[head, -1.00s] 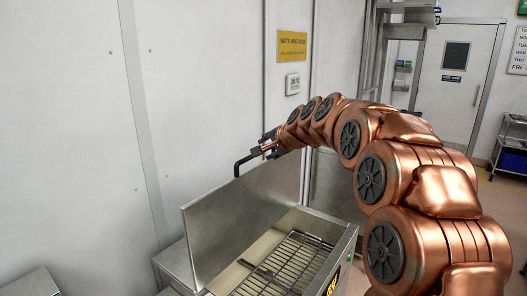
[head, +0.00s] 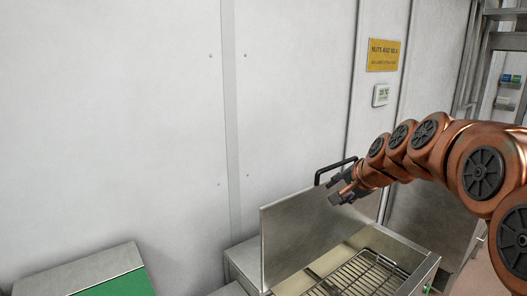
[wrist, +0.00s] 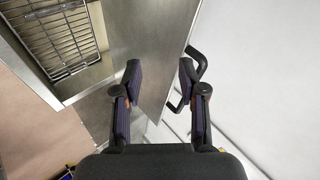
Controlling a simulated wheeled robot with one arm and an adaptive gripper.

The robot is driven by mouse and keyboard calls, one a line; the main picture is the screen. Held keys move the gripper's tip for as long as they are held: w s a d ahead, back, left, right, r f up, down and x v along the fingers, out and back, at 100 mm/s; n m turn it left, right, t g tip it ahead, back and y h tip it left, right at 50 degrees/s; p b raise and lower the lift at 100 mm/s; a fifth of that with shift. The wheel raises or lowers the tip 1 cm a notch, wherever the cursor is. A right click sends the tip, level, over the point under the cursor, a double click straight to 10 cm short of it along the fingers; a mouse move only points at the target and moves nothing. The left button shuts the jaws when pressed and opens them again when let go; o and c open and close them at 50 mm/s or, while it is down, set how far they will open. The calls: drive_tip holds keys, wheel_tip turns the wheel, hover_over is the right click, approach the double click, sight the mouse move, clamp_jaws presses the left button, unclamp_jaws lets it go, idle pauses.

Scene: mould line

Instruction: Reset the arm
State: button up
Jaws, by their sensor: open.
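My gripper (head: 342,192) is at the end of my copper arm, near the top edge of the raised steel lid (head: 300,238). In the wrist view my gripper (wrist: 160,85) is open, its two dark fingers apart with nothing held between them. The lid (wrist: 140,35) shows beyond and between the fingers. The lid's black handle (head: 335,170) is just behind the gripper in the head view, and in the wrist view the handle (wrist: 200,65) is beside the right finger. I cannot tell whether they touch.
The open steel tank (head: 405,250) holds a wire rack (head: 365,272). A steel unit with a green front (head: 125,285) stands at the lower left. A yellow sign (head: 384,55) and a small display (head: 381,95) are on the pale wall. The space left of the lid looks clear.

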drive_tip(key=s+a+f+n+g, duration=0.3)
drive_tip(key=s+f, duration=0.2)
drive_tip(key=s, duration=0.4)
drive_tip(key=s+a+f+n+g, duration=0.2)
drive_tip(key=s+a+f, duration=0.15)
drive_tip(key=s, duration=0.55)
drive_tip(key=s+d+f+n+g+h, duration=0.1)
drive_tip(key=s+f, duration=0.3)
drive_tip(key=s, duration=0.8)
drive_tip(key=s+d+f+n+g+h, duration=0.1)
drive_tip(key=s+f+n+g, duration=0.3)
drive_tip(key=s, duration=0.8)
drive_tip(key=shift+d+f+g+h, duration=0.3)
drive_tip(key=shift+d+f, duration=0.15)
drive_tip(key=shift+d, duration=0.25)
drive_tip(key=shift+a, duration=0.1)
